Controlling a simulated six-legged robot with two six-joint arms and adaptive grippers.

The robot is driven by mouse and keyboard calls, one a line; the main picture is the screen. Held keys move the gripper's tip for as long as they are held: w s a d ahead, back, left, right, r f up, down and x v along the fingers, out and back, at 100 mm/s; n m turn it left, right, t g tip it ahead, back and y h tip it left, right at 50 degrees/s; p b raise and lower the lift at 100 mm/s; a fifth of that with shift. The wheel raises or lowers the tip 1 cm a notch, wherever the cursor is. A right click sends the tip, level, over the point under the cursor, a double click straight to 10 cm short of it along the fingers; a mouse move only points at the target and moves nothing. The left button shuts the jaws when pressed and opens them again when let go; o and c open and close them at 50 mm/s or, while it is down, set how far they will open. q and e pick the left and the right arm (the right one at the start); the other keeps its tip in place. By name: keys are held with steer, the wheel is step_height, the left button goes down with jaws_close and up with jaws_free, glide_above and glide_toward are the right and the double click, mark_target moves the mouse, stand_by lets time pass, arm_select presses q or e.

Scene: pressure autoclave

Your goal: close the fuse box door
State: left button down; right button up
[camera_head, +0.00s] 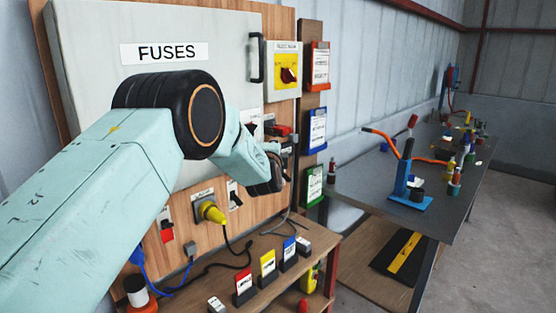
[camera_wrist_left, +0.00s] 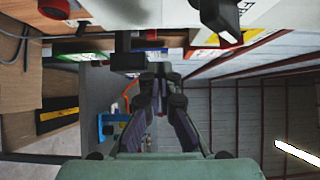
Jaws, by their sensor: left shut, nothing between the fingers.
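The fuse box door (camera_head: 215,50) is a pale grey panel labelled FUSES, on the wooden board at the left of the head view. It looks flat against its box; whether it is fully shut I cannot tell. Its black handle (camera_head: 256,58) is at the right edge. My left arm crosses in front of the door's lower part and hides it. My left gripper (camera_head: 272,178) is below and right of the door, apart from the handle and partly hidden by my wrist. In the wrist view its fingers (camera_wrist_left: 160,85) are together and empty. My right gripper is out of view.
A yellow switch panel (camera_head: 285,68) with a red knob is right of the door. Document holders (camera_head: 317,130) hang beyond it. A yellow plug (camera_head: 211,212) and cables are below. A shelf (camera_head: 275,292) holds small items. A grey workbench (camera_head: 350,182) stands right, with free floor beside it.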

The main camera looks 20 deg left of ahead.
arm_select(q)
steer(key=shift+d+b+v, duration=0.4)
steer(key=shift+b+v, duration=0.35)
steer(key=shift+v, duration=4.45)
steer(key=s+d+f+n+g+h+b, duration=0.2)
steer(key=s+f+n+g, duration=0.15)
steer(key=s+f, duration=0.55)
steer(key=s+d+f+n+g+h+b, duration=0.15)
steer(key=s+f+n, duration=0.35)
steer(key=f, duration=0.9)
steer(key=s+d+f+n+g+h+b, duration=0.15)
steer(key=s+f+n+g, duration=0.35)
steer(key=f, duration=0.6)
steer(key=s+d+f+g+b, duration=0.1)
steer(key=s+f+g+b, duration=0.1)
steer(key=s+f, duration=0.5)
steer(key=s+f+n+g+b, duration=0.1)
steer(key=s+f+b, duration=0.3)
steer(key=s, duration=1)
steer(key=s+d+f+g+b, duration=0.1)
steer(key=s+f+g+b, duration=0.3)
steer(key=s+f, duration=0.5)
steer(key=shift+s+d+f+h, duration=0.3)
steer(key=shift+s+d, duration=0.05)
steer(key=shift+s, duration=0.85)
